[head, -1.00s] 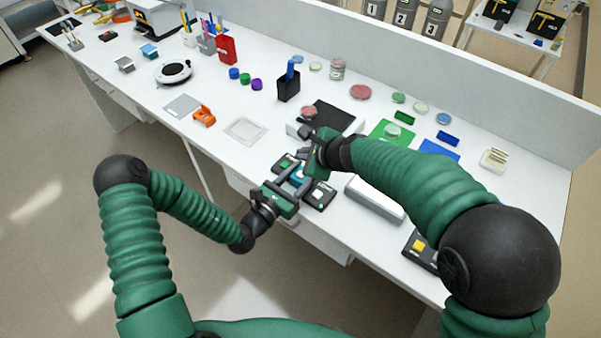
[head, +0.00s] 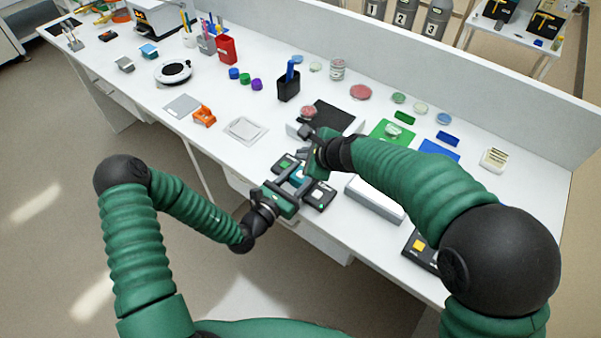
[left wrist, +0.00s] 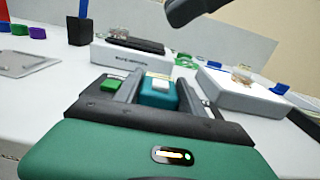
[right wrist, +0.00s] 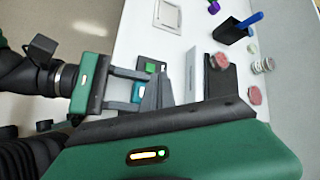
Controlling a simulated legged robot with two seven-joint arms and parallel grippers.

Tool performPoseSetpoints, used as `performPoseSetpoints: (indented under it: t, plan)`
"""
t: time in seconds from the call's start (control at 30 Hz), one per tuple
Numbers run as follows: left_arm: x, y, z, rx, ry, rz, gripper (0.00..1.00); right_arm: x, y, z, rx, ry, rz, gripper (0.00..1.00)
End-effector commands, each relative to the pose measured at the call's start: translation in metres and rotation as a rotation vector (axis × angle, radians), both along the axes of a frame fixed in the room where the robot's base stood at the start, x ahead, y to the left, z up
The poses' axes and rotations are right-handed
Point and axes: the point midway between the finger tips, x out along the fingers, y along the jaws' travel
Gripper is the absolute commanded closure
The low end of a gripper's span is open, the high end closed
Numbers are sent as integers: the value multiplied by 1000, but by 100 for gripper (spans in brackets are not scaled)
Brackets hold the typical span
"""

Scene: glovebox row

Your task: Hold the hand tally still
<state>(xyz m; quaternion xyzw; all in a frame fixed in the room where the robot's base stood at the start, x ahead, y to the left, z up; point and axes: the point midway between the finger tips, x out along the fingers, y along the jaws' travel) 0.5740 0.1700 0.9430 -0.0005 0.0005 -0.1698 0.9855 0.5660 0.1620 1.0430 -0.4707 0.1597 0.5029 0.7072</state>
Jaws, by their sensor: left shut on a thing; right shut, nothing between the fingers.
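The hand tally is a small teal block with a white button on top. In the left wrist view the hand tally (left wrist: 157,95) sits between the fingers of my left gripper (left wrist: 158,88), which is shut on it. The tally shows only partly in the head view (head: 298,176), and it also shows in the right wrist view (right wrist: 137,93). My right gripper (head: 307,158) is shut and empty, with its fingers close by the tally. I cannot tell whether they touch it.
A black pad (head: 320,197) with a green and a white button lies by the left gripper. A long pale box (head: 375,199) lies to the right. A white scale with a black top (head: 329,117) stands behind.

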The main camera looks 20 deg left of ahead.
Motion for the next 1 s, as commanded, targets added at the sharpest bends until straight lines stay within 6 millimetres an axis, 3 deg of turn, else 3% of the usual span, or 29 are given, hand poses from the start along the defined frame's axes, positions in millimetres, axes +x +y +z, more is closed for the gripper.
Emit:
performPoseSetpoints:
  t: [0.6, 0.9, 1.0]
  plan:
    - [0, 0, 0, 0, -1, 0, 96, 0, 0, 1, 1, 0, 1, 100]
    - [0, 0, 0, 0, -1, 0, 96, 2, 1, 34, 2, -1, 1, 100]
    - [0, 0, 0, 0, -1, 0, 96, 2, 1, 37, 1, 0, -1, 100]
